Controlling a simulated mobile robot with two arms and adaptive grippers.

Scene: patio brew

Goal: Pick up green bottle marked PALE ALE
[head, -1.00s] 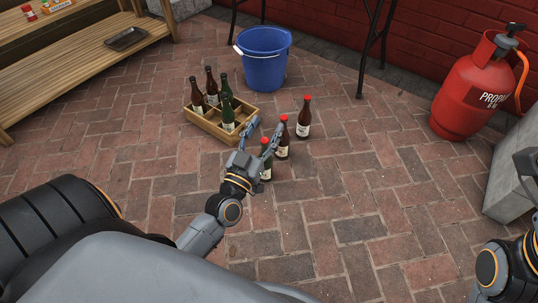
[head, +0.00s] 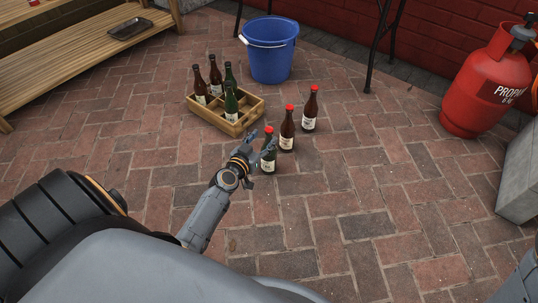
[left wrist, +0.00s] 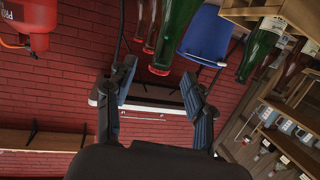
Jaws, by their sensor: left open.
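A green bottle with a red cap (head: 268,158) stands upright on the brick paving, nearest me in a short row. Its label is too small to read. My left gripper (head: 262,146) is open and empty, low beside this bottle, its fingers partly overlapping it. In the left wrist view, tilted upside down, the red-capped green bottle (left wrist: 178,30) hangs into the top of the picture, just beyond the open fingertips (left wrist: 159,77), not between the finger pads. My right gripper is out of the picture.
Two brown red-capped bottles (head: 287,130) (head: 310,110) stand close behind the green one. A wooden crate (head: 213,120) holds several brown and green bottles. A blue bucket (head: 271,55), a red propane tank (head: 485,85) and a slatted bench (head: 80,65) stand farther off. Front paving is clear.

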